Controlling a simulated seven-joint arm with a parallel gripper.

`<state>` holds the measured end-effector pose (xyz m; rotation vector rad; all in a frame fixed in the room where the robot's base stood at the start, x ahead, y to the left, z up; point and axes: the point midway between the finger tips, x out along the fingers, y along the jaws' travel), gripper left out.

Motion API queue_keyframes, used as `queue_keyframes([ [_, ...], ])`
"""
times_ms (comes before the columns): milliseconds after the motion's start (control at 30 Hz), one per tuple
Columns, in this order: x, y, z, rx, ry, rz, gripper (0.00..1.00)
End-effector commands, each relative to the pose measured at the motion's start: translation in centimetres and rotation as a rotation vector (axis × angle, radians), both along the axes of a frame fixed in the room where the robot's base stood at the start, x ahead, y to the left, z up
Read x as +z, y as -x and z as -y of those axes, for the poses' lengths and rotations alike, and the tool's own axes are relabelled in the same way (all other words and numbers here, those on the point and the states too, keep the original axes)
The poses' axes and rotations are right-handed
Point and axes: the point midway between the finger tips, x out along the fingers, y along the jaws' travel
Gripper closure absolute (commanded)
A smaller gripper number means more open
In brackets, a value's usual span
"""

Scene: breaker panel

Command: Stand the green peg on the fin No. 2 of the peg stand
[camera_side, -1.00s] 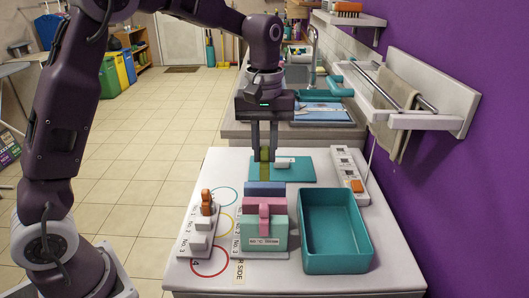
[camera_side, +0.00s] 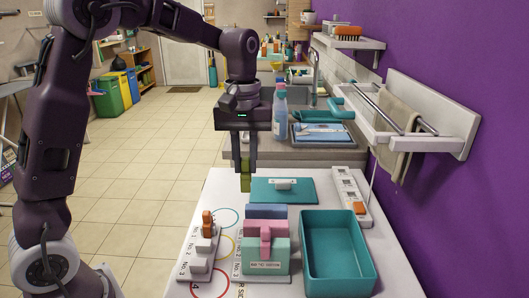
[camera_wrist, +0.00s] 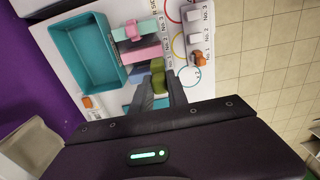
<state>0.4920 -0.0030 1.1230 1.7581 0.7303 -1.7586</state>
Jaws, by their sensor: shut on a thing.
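The green peg (camera_side: 245,177) is olive green and hangs upright in my gripper (camera_side: 244,163), which is shut on it. It also shows between the fingers in the wrist view (camera_wrist: 157,79). It is in the air, behind and above the peg stand, left of the teal lid. The white peg stand (camera_side: 186,266) is at the table's left front. An orange peg (camera_side: 208,223) stands on its fin No. 1. Fin No. 2 (camera_side: 206,244) is bare, as is fin No. 3 (camera_side: 200,266). The stand shows at the top of the wrist view (camera_wrist: 195,36).
A rack with blue (camera_side: 266,211), pink (camera_side: 265,232) and pale green blocks (camera_side: 265,259) stands right of the peg stand. A teal tray (camera_side: 338,284) is farther right. A teal lid (camera_side: 284,190) and a white strip with an orange piece (camera_side: 360,208) lie behind.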

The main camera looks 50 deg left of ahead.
Motion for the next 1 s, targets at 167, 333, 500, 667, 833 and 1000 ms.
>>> queue_keyframes([
  [167,-4.5,4.9,-4.9,0.008,0.001,-0.003,1.00],
  [333,-7.1,8.6,-6.8,0.001,0.001,-0.001,1.00],
  [500,-7.6,9.3,-7.1,-0.003,-0.001,0.001,1.00],
  [667,-7.5,9.3,-7.0,-0.003,-0.001,0.001,1.00],
  [833,-8.3,9.4,-7.0,-0.002,0.000,-0.001,1.00],
  [1000,-10.5,9.4,-7.0,-0.001,0.001,-0.002,1.00],
])
